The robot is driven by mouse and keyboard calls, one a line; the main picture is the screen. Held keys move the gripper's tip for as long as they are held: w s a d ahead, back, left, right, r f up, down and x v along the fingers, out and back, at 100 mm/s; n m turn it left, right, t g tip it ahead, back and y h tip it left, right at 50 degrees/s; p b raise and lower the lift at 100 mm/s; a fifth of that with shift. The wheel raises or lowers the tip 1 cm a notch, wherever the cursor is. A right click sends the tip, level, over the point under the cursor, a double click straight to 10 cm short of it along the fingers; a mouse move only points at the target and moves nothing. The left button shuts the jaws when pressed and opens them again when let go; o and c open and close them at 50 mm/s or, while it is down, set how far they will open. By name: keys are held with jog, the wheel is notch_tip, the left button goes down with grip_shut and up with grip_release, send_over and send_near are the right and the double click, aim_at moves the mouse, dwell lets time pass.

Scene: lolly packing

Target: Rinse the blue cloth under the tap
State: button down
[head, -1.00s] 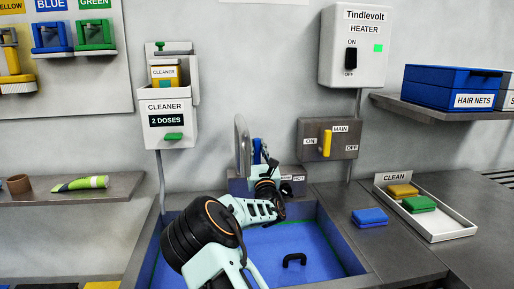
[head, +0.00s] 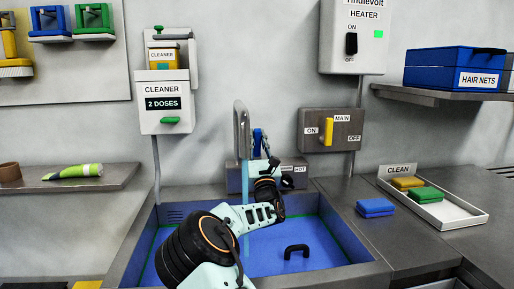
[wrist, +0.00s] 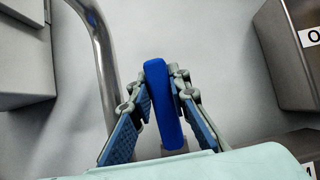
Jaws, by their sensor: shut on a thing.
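The blue cloth (head: 375,206) lies folded on the counter to the right of the sink, apart from my gripper. The tap's grey spout (head: 241,128) rises behind the sink, and a pale blue stream of water (head: 244,190) falls from it into the basin. My gripper (wrist: 157,90) is shut on an upright blue lever (wrist: 162,108) beside the spout, one finger on each side. In the head view my arm partly hides the lever's base and the tap block (head: 236,181).
The sink (head: 330,235) has a blue floor with a black handle (head: 297,250). A CLEAN tray (head: 462,214) with yellow and green cloths stands right. The MAIN box (head: 345,143) has an upright yellow lever. A cleaner dispenser (head: 162,88) hangs left.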

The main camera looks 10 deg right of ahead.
jog(key=shift+s+b, duration=0.1)
jog(key=shift+b, duration=0.2)
jog(key=c, duration=1.8)
grip_release()
jog(key=shift+f, duration=0.1)
jog(key=v, duration=0.7)
jog(key=shift+s, duration=0.2)
jog(key=shift+f, duration=0.15)
